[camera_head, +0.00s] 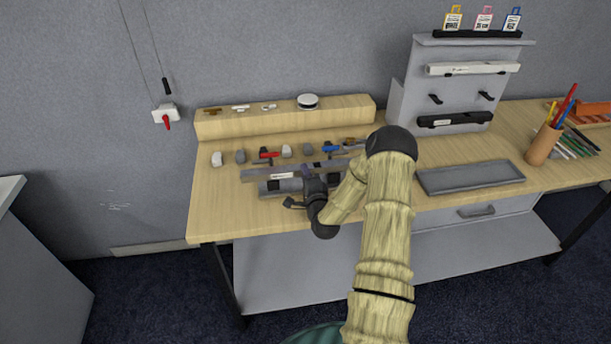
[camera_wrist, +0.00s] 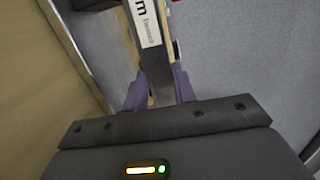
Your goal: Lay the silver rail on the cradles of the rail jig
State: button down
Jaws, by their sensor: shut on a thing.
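My gripper (camera_head: 315,188) is over the front part of the wooden table in the head view, shut on a silver-grey rail (camera_head: 277,187) with dark bands. The rail points left from the jaws; the gripper hides part of it. In the wrist view the two purplish fingers close on a narrow grey bar (camera_wrist: 160,88). A long grey strip with a white label (camera_head: 258,174), seemingly the rail jig, lies just behind the rail. Its cradles are too small to make out. I cannot tell whether the rail touches it.
Small grey and white blocks and red (camera_head: 268,155) and blue (camera_head: 330,149) clamps stand in a row behind. A wooden ledge (camera_head: 285,124) runs behind them. A grey tray (camera_head: 470,178), a rack panel (camera_head: 460,80) and a pen cup (camera_head: 543,146) are to the right.

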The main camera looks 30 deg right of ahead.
jog(key=shift+f, duration=0.3)
jog(key=c, duration=1.1)
grip_release()
jog(key=shift+o, duration=0.2)
jog(key=shift+s, duration=0.15)
jog(key=s+a+b, duration=0.2)
jog(key=s+a, duration=0.1)
jog(key=s, duration=1.3)
jog(key=shift+s+b, duration=0.3)
jog(key=shift+s, duration=0.1)
jog(key=shift+a, duration=0.1)
